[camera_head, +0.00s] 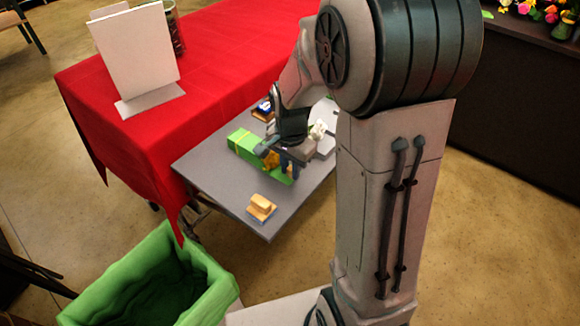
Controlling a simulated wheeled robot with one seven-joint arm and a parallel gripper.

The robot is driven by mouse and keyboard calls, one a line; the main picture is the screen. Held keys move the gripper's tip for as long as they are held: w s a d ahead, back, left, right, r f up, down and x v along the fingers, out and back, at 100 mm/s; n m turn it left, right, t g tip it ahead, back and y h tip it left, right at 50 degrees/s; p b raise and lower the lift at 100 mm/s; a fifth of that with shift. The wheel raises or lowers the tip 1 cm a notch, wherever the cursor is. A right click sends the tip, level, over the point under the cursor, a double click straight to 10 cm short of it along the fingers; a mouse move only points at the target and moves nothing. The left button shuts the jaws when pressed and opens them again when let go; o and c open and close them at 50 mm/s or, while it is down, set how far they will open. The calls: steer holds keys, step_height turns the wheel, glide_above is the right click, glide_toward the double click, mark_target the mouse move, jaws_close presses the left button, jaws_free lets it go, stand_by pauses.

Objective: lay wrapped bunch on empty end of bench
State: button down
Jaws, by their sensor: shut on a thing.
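The wrapped bunch (246,143) is a green bundle with a yellow band and some orange at its right part. It shows over the grey bench top (200,159), lengthwise from upper left to lower right. My gripper (283,163) is shut on the bunch near its right part, reaching in from above. My fingers and wrist partly hide the bunch there. I cannot tell whether the bunch touches the bench top or is held just above it.
A small tan-and-blue item (262,208) lies near the bench's front end; another (264,110) lies behind the bunch. A red-covered table (130,130) with a white board (137,52) adjoins the left. A green bin (135,265) stands at lower left.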

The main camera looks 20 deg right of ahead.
steer(key=c, duration=0.8)
jaws_free()
steer(key=shift+r, duration=0.15)
steer(key=shift+r+p, duration=2.8)
steer(key=shift+r, duration=0.65)
steer(key=s+r+n+t, duration=0.3)
steer(key=s+r+n, duration=0.7)
steer(key=s, duration=0.4)
steer(key=shift+n, duration=0.4)
